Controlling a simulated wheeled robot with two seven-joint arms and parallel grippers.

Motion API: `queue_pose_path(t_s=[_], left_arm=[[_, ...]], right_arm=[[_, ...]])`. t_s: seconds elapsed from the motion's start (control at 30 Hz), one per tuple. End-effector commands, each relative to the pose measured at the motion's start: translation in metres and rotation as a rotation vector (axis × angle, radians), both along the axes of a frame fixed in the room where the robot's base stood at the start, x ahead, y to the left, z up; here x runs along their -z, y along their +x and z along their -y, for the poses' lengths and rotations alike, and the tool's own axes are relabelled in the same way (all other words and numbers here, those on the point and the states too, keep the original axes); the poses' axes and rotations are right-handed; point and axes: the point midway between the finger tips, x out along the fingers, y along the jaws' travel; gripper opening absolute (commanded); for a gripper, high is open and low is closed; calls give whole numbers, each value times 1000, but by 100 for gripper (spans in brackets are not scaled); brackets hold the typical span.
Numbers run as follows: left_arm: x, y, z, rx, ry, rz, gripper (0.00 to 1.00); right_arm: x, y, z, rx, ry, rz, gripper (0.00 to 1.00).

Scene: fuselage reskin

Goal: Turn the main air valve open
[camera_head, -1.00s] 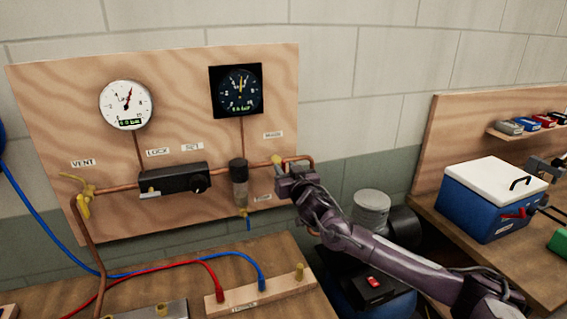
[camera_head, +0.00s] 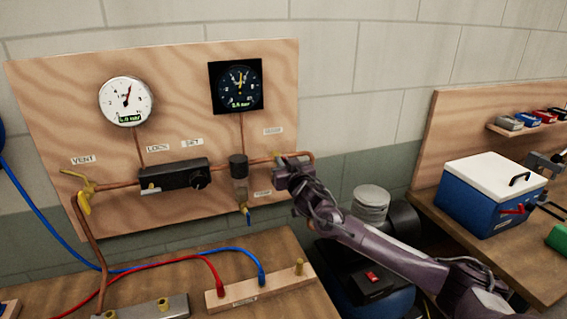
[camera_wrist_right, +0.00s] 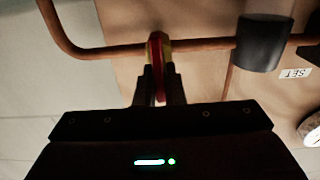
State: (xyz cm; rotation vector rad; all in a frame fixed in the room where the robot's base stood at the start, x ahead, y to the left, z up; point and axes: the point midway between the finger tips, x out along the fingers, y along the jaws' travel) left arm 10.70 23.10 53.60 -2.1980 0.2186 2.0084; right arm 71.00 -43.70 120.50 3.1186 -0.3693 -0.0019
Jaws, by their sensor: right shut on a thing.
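The main air valve (camera_wrist_right: 157,48) is a yellow body with a red lever, set on the copper pipe at the right of the wooden panel. In the head view my right gripper (camera_head: 281,166) is at this valve and mostly covers it. In the right wrist view the two dark fingers (camera_wrist_right: 158,95) are shut on the red lever between them. The lever points from the pipe toward the gripper. My left gripper is not in view.
The wooden panel (camera_head: 60,130) carries a white gauge (camera_head: 125,100), a black gauge (camera_head: 236,87), a black regulator (camera_head: 174,176), a filter bowl (camera_head: 239,180) and a yellow vent valve (camera_head: 80,184). A compressor (camera_head: 372,280) stands below my right arm. A cooler (camera_head: 490,200) is at right.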

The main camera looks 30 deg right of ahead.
Motion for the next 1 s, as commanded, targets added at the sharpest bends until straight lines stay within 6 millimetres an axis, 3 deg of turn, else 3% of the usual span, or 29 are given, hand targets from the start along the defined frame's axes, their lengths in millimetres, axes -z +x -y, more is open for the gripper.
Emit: queue_pose_path(t_s=[0.37,1.0], left_arm=[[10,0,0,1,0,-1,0],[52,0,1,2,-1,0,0]], right_arm=[[2,0,-2,1,-119,-28,0],[6,2,-10,0,-686,-162,0]])
